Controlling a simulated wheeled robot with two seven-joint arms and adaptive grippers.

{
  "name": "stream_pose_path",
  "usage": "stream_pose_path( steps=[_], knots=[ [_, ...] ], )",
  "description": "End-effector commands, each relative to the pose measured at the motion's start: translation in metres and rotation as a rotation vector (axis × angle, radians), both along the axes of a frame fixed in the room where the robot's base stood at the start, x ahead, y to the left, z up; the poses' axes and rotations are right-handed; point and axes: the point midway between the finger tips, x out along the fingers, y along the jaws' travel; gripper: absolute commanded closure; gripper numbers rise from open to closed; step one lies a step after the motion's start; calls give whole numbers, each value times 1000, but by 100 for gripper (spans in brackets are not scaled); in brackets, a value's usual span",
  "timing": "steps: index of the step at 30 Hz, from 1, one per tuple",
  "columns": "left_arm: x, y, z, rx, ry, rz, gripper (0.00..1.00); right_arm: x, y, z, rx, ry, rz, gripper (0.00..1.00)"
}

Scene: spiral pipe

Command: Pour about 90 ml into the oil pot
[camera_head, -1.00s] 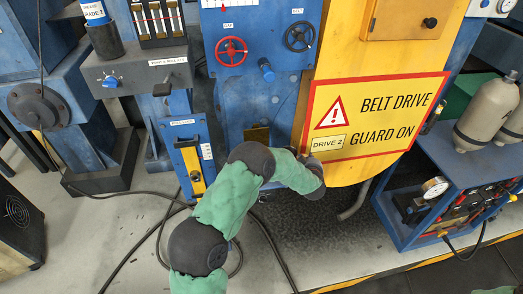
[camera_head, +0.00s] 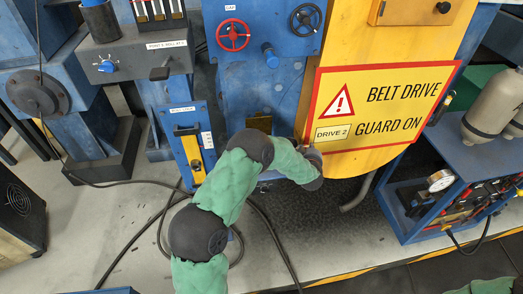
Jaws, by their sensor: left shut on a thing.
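My left arm, in green sleeves with dark joints, comes up from the bottom middle and bends right. Its wrist end is at the lower left corner of the yellow belt drive guard (camera_head: 352,165). My left gripper (camera_head: 309,151) is mostly hidden behind the wrist there. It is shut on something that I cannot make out. Whether the gripper touches the guard cannot be told. I cannot pick out the oil pot or a pouring vessel for sure. Only a green bit of my right arm shows at the bottom right; its gripper is out of view.
The blue machine has a red handwheel (camera_head: 233,35) and a black handwheel (camera_head: 305,19). A blue cart (camera_head: 419,225) with grey cylinders (camera_head: 491,104) stands at right. Black cables (camera_head: 158,212) lie on the pale floor. A dark fan box (camera_head: 18,215) stands at left.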

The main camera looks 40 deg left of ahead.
Motion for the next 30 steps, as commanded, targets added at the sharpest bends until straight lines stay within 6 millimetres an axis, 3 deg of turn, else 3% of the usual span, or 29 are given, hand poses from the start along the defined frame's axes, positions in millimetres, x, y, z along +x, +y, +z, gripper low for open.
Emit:
stream_pose_path(
  steps=[4, 9, 12, 26, 30],
  knots=[
    [-3, 8, 12, -66, -51, 2, 100, 0, 0, -7, 0, 0, 0, 64],
    [-9, 18, 66, -159, -117, 1, 100, 0, 0, 18, 0, -1, 0, 64],
    [-14, 23, 84, -214, -147, 1, 100, 0, 0, 23, 0, -1, 0, 64],
    [-36, 58, 126, -466, -311, 1, 100, 0, 0, 3, 0, 0, 0, 64],
    [-41, 64, 123, -544, -357, 1, 100, 0, 0, -9, 0, 0, 0, 64]
  ],
)
